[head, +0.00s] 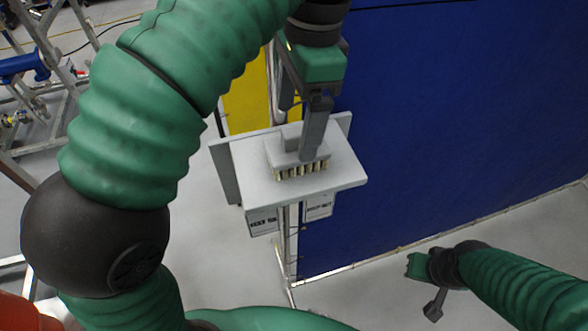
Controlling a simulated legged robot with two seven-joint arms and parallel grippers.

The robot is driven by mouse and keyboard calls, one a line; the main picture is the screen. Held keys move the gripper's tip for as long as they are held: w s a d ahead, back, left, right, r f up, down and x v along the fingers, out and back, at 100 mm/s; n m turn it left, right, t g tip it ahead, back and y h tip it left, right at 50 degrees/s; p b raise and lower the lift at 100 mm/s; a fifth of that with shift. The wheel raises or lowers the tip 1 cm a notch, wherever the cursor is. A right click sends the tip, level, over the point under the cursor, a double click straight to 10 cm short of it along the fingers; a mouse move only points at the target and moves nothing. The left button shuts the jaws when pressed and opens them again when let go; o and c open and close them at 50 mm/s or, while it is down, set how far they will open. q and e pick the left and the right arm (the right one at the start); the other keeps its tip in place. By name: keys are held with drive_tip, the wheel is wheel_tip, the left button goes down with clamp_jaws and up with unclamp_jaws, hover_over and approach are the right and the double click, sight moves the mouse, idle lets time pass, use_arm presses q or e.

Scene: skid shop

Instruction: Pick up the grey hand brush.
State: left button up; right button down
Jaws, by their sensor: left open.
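The grey hand brush (282,160) lies on a small light-grey shelf (345,178), its tan bristle tufts showing along the front edge. My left gripper (304,140) reaches down from above at the brush. Its jaws are open, and one dark finger stands in front of the brush's handle and hides part of it. I cannot tell whether the finger touches the brush. My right gripper (424,286) is low at the right, away from the shelf. Its jaw opening is not clear.
A blue panel (430,110) stands behind and right of the shelf, with a yellow panel (245,98) at its left. Labelled signs (262,221) hang under the shelf by a post. A metal frame (45,75) stands at the upper left.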

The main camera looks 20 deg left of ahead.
sight(301, 126)
use_arm(q)
wheel_tip(301, 126, down, 2)
drive_tip(key=shift+w+a+f+p, duration=0.1)
drive_tip(key=shift+w+p, duration=0.05)
drive_tip(key=shift+p, duration=0.25)
drive_tip(key=w+f, duration=0.2)
drive_tip(key=f, duration=0.1)
drive_tip(key=shift+w+f, duration=0.15)
drive_tip(key=shift+w, duration=0.1)
drive_tip(key=f, duration=0.2)
drive_tip(key=shift+s+a+f+p, duration=0.15)
drive_tip(key=shift+s+f+p, duration=0.15)
drive_tip(key=shift+s+p, duration=0.1)
drive_tip(key=shift+s+f, duration=0.2)
drive_tip(key=shift+s, duration=0.1)
drive_tip(key=shift+s+a, duration=0.15)
drive_tip(key=shift+a, duration=0.05)
drive_tip(key=shift+w+f, duration=0.15)
drive_tip(key=shift+w, duration=0.35)
drive_tip(key=c, duration=0.7)
drive_tip(key=shift+d, duration=0.1)
drive_tip(key=shift+c, duration=0.9)
drive_tip(key=shift+s, duration=0.15)
drive_tip(key=c, duration=0.5)
drive_tip(key=shift+s, duration=0.1)
drive_tip(key=shift+c, duration=0.7)
use_arm(e)
drive_tip(key=shift+w+d+f, duration=0.1)
drive_tip(key=shift+w+f, duration=0.1)
drive_tip(key=shift+w, duration=0.45)
